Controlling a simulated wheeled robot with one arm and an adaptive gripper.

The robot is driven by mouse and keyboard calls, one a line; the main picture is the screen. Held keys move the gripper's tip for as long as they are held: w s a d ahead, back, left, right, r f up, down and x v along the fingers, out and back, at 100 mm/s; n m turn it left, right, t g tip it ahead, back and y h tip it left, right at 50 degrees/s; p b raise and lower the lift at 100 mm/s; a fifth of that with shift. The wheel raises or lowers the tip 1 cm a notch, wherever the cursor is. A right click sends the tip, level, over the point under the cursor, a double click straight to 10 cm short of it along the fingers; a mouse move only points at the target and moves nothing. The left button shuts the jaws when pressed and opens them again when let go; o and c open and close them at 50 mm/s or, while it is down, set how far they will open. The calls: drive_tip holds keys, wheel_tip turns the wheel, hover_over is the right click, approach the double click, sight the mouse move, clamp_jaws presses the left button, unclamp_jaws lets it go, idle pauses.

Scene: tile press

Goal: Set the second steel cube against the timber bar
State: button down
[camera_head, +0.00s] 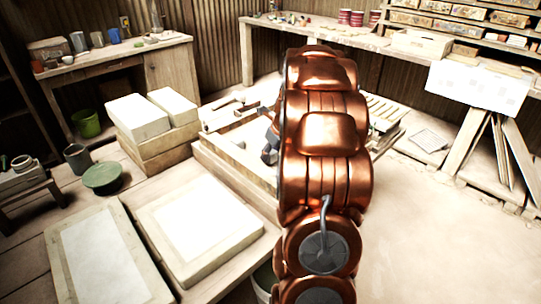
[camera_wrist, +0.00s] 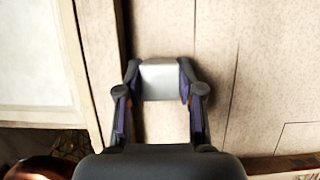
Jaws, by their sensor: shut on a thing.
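In the wrist view, my gripper (camera_wrist: 161,82) is shut on a grey steel cube (camera_wrist: 166,78), with one dark finger on each side of it. Below them is a pale, board-like surface; I cannot tell whether the cube touches it. A long pale wooden strip (camera_wrist: 99,50) with a dark gap along its right side runs left of the gripper, apart from the cube. I cannot tell whether it is the timber bar. In the head view, my copper arm hides the cube and most of the worktable (camera_head: 235,172); only dark bits of the gripper show left of the arm.
A white-topped slab (camera_head: 205,228) and another panel (camera_head: 100,258) lie at the front left. Stacked pale blocks (camera_head: 138,115) stand behind them. A green bucket (camera_head: 86,123) and a round green stool (camera_head: 103,178) are on the left.

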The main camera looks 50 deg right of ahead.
drive_tip(key=shift+f, duration=0.65)
drive_tip(key=c, duration=1)
unclamp_jaws()
